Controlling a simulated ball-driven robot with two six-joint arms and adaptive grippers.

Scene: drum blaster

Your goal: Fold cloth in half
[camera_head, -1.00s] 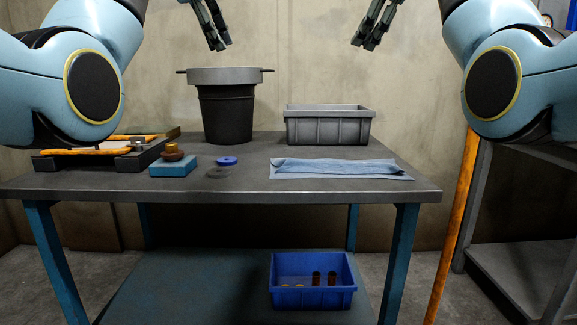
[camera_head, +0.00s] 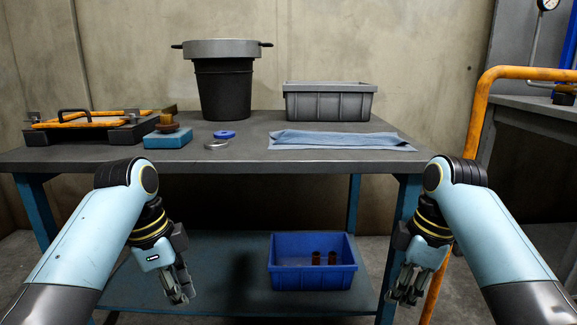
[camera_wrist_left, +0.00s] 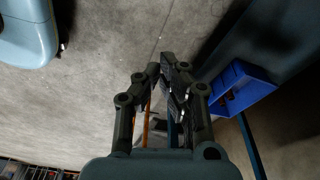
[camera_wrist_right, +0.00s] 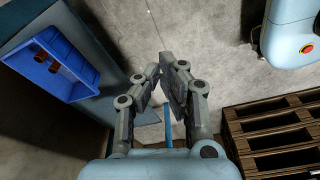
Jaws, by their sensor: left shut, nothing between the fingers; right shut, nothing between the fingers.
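The light blue cloth (camera_head: 335,142) lies on the right part of the grey tabletop in the head view. It looks like a wide, flat strip with an upper layer over a lower one near its front and right edges. My left gripper (camera_head: 185,293) is shut and empty, low in front of the table and below the tabletop. My right gripper (camera_head: 401,298) is shut and empty, low in front of the table's right side. Both are well apart from the cloth. The wrist views show the left fingers (camera_wrist_left: 168,68) and the right fingers (camera_wrist_right: 168,68) close together with nothing between them.
On the table (camera_head: 90,158) stand a grey bin (camera_head: 328,103), a black bucket with a grey rim (camera_head: 223,90), an orange-framed fixture (camera_head: 90,125), a blue block (camera_head: 168,139) and small discs. A blue crate (camera_head: 312,278) sits on the lower shelf. An orange rail (camera_head: 480,105) rises at right.

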